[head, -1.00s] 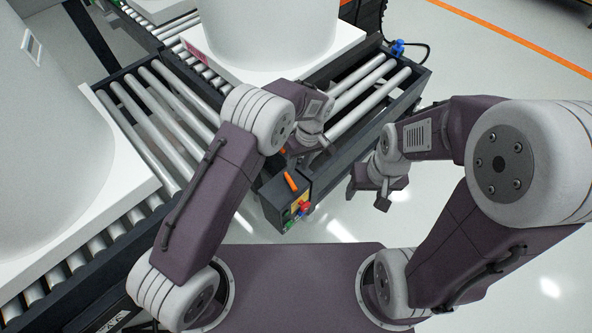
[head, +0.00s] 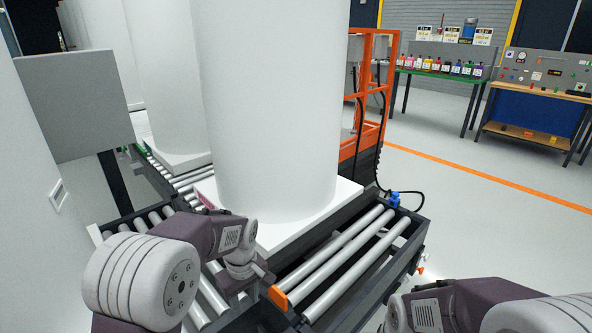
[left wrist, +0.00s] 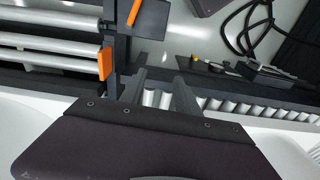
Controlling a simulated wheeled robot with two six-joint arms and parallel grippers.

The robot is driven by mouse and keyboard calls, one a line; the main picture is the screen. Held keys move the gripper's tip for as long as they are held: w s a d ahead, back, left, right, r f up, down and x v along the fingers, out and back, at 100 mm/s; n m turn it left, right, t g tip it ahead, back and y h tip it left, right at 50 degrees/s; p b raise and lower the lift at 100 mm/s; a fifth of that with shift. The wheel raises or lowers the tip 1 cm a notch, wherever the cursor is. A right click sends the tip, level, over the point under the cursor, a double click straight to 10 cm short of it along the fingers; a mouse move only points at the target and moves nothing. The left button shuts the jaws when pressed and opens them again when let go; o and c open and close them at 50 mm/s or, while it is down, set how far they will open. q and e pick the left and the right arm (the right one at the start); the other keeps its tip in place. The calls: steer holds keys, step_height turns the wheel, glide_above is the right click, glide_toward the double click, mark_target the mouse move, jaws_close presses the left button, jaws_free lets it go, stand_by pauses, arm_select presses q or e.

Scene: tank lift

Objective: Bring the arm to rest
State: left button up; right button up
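My left arm (head: 215,240) comes in from the left and is bent over the near end of the roller conveyor (head: 345,255). Its gripper (head: 255,278) is beside the orange part (head: 278,298) on the conveyor's end. In the left wrist view the two fingers (left wrist: 160,85) stand apart with nothing seen between them. The orange part (left wrist: 105,64) shows left of them there. My right arm (head: 450,305) shows only in part at the lower right. Its gripper is out of the picture.
A tall white tank (head: 275,120) stands on a white base on the conveyor, close behind my left arm. More white tanks stand at the left. An orange frame (head: 372,100) is behind. The floor (head: 480,225) at the right is clear.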

arm_select(q)
steer(key=s+a+f+m, duration=0.1)
steer(key=s+a+m, duration=0.2)
steer(key=s, duration=0.5)
steer(key=s+a+f+m, duration=0.2)
steer(key=s+m, duration=0.1)
steer(key=s, duration=0.5)
step_height(320, 180, up, 23)
steer(key=w+m+p, duration=0.1)
steer(key=m+p, duration=0.1)
steer(key=p, duration=2.1)
steer(key=shift+w+t+h, duration=0.15)
steer(key=shift+t+h, duration=0.25)
steer(key=shift+f, duration=0.1)
